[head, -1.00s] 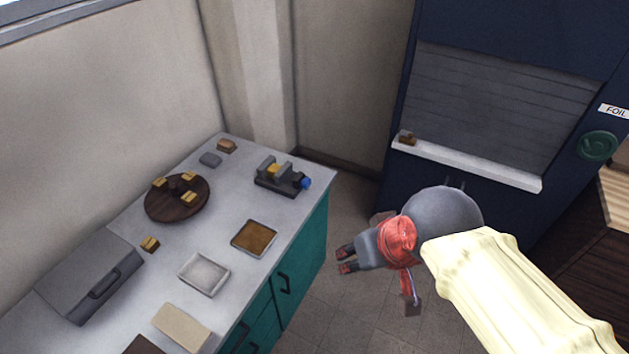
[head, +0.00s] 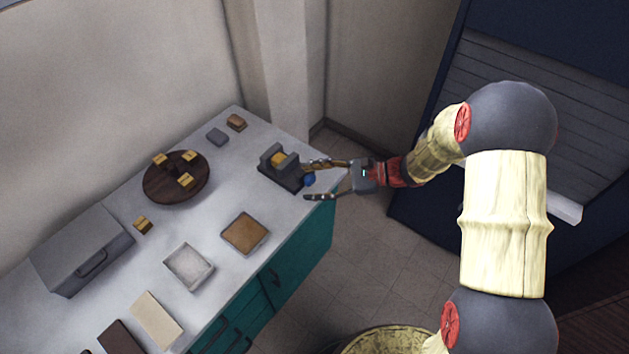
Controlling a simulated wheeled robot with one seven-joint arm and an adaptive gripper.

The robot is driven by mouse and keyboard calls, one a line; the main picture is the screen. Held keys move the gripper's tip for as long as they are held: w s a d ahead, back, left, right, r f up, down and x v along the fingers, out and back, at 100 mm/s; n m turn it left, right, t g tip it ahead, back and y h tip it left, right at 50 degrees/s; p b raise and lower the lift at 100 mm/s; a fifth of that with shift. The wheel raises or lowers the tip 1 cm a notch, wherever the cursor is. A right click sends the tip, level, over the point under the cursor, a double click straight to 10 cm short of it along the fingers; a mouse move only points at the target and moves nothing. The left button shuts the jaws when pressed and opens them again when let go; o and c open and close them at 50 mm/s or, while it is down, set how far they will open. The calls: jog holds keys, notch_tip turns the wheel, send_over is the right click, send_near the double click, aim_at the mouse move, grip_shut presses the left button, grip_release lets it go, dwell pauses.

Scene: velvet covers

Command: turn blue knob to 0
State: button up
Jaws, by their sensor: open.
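The blue knob (head: 309,179) sits on the right side of a small dark grey device (head: 277,176) with a yellow part (head: 278,159) between its uprights. The device stands near the far right corner of the counter. My gripper (head: 312,180) is open and reaches in from the right, with one finger behind the knob and the other in front of it. The knob shows between the fingers. I cannot tell whether either finger touches it. Any scale or number marks on the knob are too small to read.
On the counter (head: 215,224) are a round brown board (head: 157,186) with several yellow blocks, a grey case (head: 82,250), a white tray (head: 189,266) and a brown-filled tray (head: 245,233). A dark blue cabinet (head: 425,215) stands at the right. Floor shows between counter and cabinet.

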jog(key=w+d+f+m+t+y, duration=0.1)
jog(key=w+d+f+m+t, duration=0.2)
jog(key=w+f+m+t, duration=0.5)
jog(key=m+t+h+p, duration=0.1)
jog(key=m+t+h, duration=0.1)
jog(key=m, duration=0.2)
send_near(312, 182)
jog(key=x, duration=0.9)
jog(key=shift+w, duration=0.15)
jog(key=shift+c, duration=0.5)
jog(key=c, duration=1.1)
